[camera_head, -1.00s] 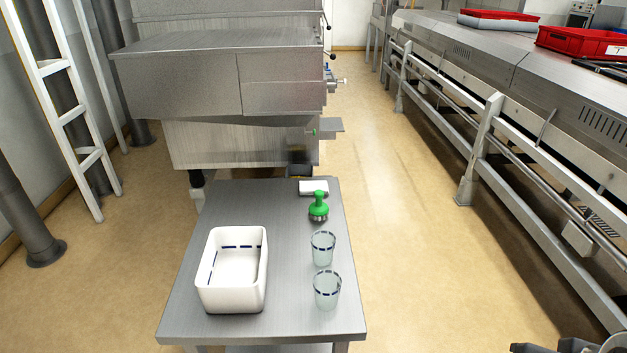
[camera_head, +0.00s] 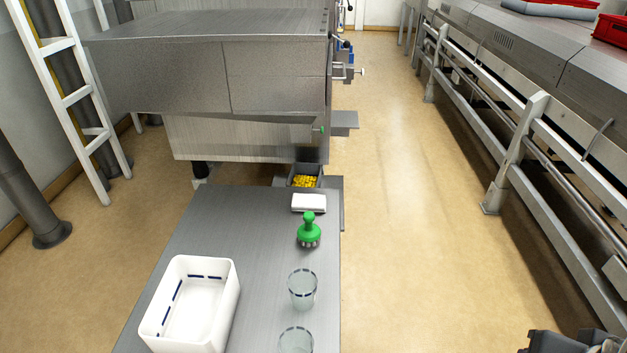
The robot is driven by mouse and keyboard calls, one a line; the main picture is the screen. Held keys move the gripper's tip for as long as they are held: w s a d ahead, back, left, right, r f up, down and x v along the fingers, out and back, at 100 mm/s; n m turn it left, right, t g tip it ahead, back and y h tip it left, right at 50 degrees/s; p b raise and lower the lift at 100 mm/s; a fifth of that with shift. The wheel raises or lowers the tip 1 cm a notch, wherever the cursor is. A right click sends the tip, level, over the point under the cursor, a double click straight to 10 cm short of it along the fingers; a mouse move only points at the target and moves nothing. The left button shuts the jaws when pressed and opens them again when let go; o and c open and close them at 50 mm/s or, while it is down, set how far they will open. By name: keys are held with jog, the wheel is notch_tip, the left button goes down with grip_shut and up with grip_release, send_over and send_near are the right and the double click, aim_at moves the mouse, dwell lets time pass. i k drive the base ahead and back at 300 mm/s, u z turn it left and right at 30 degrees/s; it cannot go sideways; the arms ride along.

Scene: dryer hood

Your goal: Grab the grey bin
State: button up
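A small grey bin (camera_head: 304,172) stands low beyond the far end of the metal table, at the foot of the steel machine. Yellow pieces (camera_head: 305,182) lie in it. The table end hides its lower part. Dark and grey parts (camera_head: 577,343) of my own arm show at the bottom right corner, cut off by the picture edge. They are well apart from the bin. I cannot make out gripper fingers there.
The metal table (camera_head: 235,225) stands before me with a white tub (camera_head: 190,305), a green-handled tool (camera_head: 309,230), a white block (camera_head: 309,203) and two glasses (camera_head: 302,290). The steel machine (camera_head: 210,75) overhangs behind. Open floor (camera_head: 400,230) lies right of the table, before a railing (camera_head: 515,150).

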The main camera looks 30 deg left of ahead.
aim_at(306, 175)
jog(key=i, duration=2.5)
jog(key=u, duration=2.95)
